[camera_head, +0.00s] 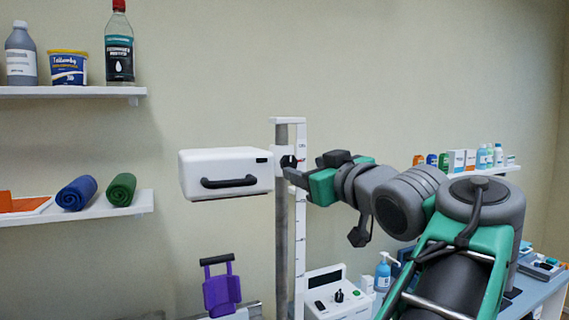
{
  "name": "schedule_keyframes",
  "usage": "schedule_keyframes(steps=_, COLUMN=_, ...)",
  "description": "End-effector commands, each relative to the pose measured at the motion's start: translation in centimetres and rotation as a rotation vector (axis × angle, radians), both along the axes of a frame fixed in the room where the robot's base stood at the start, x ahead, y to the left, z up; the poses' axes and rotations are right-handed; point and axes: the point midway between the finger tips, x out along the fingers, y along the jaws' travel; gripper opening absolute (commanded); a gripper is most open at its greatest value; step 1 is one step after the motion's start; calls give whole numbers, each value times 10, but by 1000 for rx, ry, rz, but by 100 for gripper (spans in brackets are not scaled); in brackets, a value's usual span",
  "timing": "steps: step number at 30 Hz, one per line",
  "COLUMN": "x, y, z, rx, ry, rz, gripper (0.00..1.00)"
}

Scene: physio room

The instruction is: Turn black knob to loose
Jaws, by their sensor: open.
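A black knob (287,161) sits on the grey upright post (282,225), at the right side of a white box-shaped head (222,172) with a black handle on its front. My gripper (297,170) is open and comes in from the right. Its dark fingertips are right at the knob in the picture. I cannot tell whether they touch it or how far around it they reach. The gripper partly covers the knob, so the way it is turned cannot be read.
A white scale strip (300,235) runs beside the post. Below stand a white device with a dial (338,303) and a purple padded piece (221,292). Shelves with bottles (119,50) and rolled towels (121,189) are at left. A blue table (535,298) is at right.

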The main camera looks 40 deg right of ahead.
Motion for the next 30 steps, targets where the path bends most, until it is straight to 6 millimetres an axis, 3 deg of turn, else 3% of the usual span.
schedule_keyframes(steps=12, x=65, y=-17, z=1, rx=2, ry=1, rz=4, gripper=57)
schedule_keyframes(steps=21, x=69, y=-21, z=0, rx=0, ry=1, rz=-2, gripper=57)
schedule_keyframes(steps=30, x=69, y=-21, z=-1, rx=1, ry=1, rz=-3, gripper=34)
